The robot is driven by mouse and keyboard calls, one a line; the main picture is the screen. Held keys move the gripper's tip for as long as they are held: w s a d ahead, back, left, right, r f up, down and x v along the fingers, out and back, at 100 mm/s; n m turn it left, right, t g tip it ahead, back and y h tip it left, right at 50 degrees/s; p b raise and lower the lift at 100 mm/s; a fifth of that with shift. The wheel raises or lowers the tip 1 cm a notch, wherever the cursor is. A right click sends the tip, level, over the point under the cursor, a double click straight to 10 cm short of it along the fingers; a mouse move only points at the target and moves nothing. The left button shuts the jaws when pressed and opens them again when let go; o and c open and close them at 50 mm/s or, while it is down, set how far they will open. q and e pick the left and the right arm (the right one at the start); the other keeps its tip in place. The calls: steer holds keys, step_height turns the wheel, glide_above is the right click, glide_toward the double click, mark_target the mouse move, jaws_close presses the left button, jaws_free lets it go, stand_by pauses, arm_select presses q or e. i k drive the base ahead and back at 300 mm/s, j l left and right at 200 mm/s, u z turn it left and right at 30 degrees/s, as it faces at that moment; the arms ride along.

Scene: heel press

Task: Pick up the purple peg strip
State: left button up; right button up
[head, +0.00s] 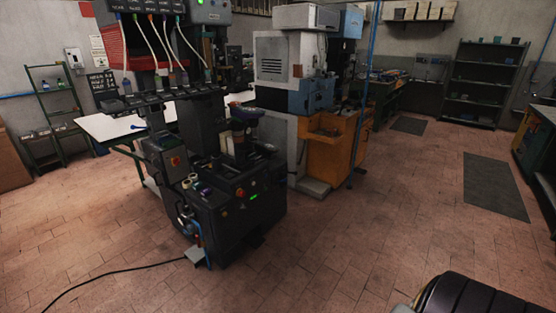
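I cannot make out a purple peg strip for certain. A small dark purple-tinted piece (247,113) shows at the upper part of the dark heel press (235,205), but it is too small to tell what it is. The press stands on the tiled floor left of the middle, with a control box (174,160) on its left side. Neither of my grippers shows in the head view.
A white-topped table (103,126) stands behind the press. A grey, blue and orange machine (330,150) stands right of it. A black cable (110,272) crosses the floor at front left. Open floor lies at front and right, with a dark mat (494,185).

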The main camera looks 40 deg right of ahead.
mark_target(259, 158)
steer(key=z, duration=1)
